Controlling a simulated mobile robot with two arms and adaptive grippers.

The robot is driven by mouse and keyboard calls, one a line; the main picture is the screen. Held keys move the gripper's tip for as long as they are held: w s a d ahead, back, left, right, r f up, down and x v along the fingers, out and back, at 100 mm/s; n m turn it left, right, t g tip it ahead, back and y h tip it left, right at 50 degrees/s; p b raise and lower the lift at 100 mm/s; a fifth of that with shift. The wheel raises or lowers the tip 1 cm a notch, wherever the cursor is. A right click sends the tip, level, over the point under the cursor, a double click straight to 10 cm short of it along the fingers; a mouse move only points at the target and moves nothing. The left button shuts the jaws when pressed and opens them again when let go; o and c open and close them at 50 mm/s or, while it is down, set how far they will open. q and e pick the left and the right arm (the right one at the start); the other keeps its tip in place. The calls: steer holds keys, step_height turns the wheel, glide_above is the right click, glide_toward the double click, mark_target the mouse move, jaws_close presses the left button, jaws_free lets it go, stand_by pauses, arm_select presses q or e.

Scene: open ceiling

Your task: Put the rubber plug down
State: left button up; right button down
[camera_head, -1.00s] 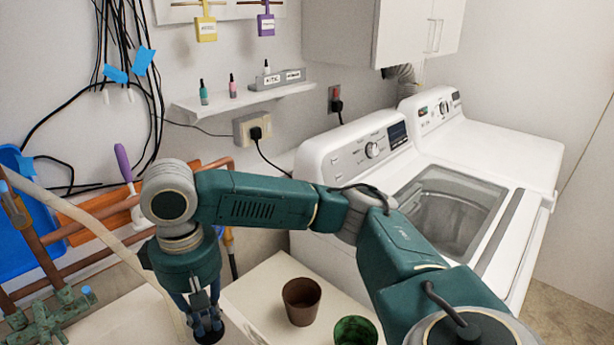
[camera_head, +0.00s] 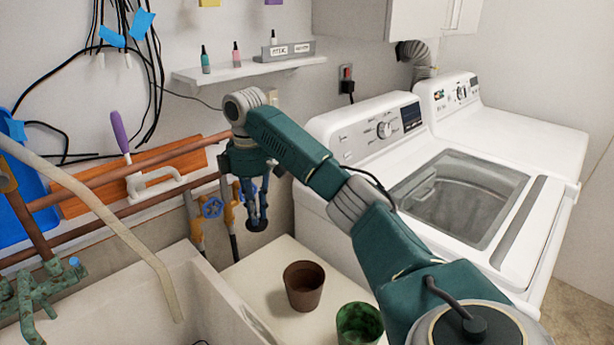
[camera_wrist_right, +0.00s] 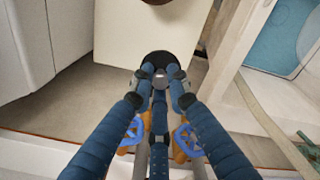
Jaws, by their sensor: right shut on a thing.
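My right gripper (camera_head: 256,205) hangs fingers-down near the back wall, at the back edge of the white counter (camera_head: 265,265). It is shut on the rubber plug (camera_head: 257,225), a black disc below its fingertips. In the right wrist view the blue fingers (camera_wrist_right: 160,80) close together at the plug (camera_wrist_right: 157,60), which shows against the white counter and floor beyond. The plug looks clear of the counter in the head view; its exact height is hard to tell. My left gripper is not in view.
A brown pot (camera_head: 304,285) and a green pot (camera_head: 358,323) stand on the counter. The pale sink (camera_head: 150,300) is to the left. Copper pipes (camera_head: 120,207) and blue-handled valves (camera_head: 212,207) are behind. A washer (camera_head: 400,150) stands at right. The counter left of the brown pot is bare.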

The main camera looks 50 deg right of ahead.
steer(key=shift+d+f, duration=0.4)
steer(key=shift+f, duration=0.05)
step_height(320, 180, down, 20)
steer(key=shift+d+r+p, duration=0.1)
steer(key=shift+r+p, duration=0.05)
steer(key=shift+p, duration=0.3)
steer(key=shift+s, duration=0.1)
steer(key=c, duration=1.7)
jaws_free()
step_height(320, 180, up, 12)
steer(key=shift+r+b, duration=0.1)
steer(key=shift+b, duration=0.45)
